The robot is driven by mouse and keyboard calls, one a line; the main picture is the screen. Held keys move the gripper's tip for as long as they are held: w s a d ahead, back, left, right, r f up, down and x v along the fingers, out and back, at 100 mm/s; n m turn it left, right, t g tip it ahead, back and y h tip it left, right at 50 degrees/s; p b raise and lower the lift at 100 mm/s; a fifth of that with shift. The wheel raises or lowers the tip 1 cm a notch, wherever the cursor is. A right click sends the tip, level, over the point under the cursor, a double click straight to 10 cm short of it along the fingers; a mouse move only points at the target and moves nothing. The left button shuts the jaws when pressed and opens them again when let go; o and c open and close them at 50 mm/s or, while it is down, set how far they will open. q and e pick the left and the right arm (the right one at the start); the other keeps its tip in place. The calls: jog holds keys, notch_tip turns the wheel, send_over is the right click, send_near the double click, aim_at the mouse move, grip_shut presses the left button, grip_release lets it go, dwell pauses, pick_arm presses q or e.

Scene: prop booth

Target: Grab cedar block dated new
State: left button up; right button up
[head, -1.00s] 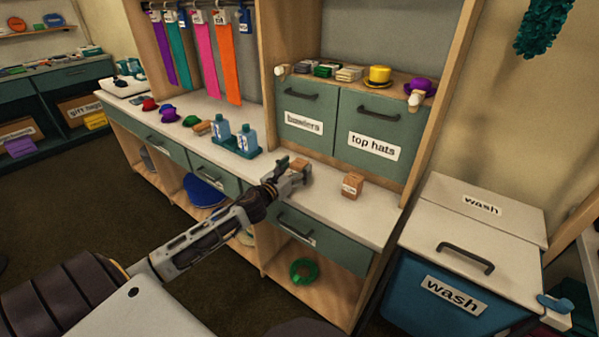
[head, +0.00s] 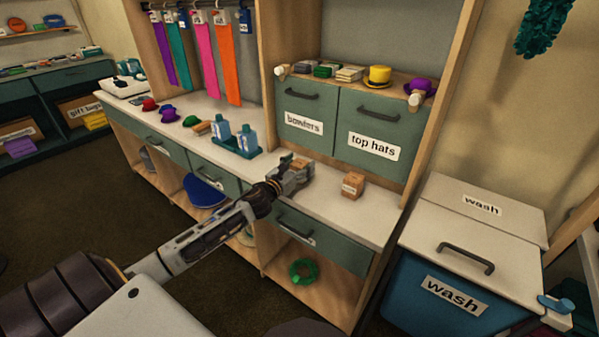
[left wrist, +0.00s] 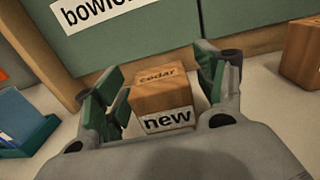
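A small wooden block (left wrist: 160,98) shows in the left wrist view with "cedar" on its top and a "new" label on its front. It stands on the pale counter, and in the head view (head: 300,163) it is partly hidden by my left gripper. My left gripper (head: 292,174) has a green-padded finger on each side of this block. My right gripper is out of view.
A teal tray with blue bottles (head: 247,140) stands left of the gripper. Drawers marked "bowlers" (head: 307,118) and "top hats" (head: 366,143) rise behind the counter (head: 325,200). A blue "wash" bin (head: 440,298) stands at the right. The counter around the second block is clear.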

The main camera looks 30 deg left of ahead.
aim_at(300, 163)
pick_arm(q)
jog(key=c, duration=1)
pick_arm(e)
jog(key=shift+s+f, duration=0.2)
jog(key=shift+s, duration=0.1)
pick_arm(q)
jog(key=shift+r, duration=0.15)
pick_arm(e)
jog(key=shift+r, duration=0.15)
pick_arm(q)
jog(key=shift+r, duration=0.15)
jog(key=shift+r+p, duration=0.3)
jog(key=shift+r, duration=0.25)
notch_tip(300, 163, up, 5)
jog(key=shift+r+p, duration=0.2)
jog(key=shift+p, duration=0.6)
jog(key=shift+r+p, duration=0.35)
jog(key=shift+r, duration=1.15)
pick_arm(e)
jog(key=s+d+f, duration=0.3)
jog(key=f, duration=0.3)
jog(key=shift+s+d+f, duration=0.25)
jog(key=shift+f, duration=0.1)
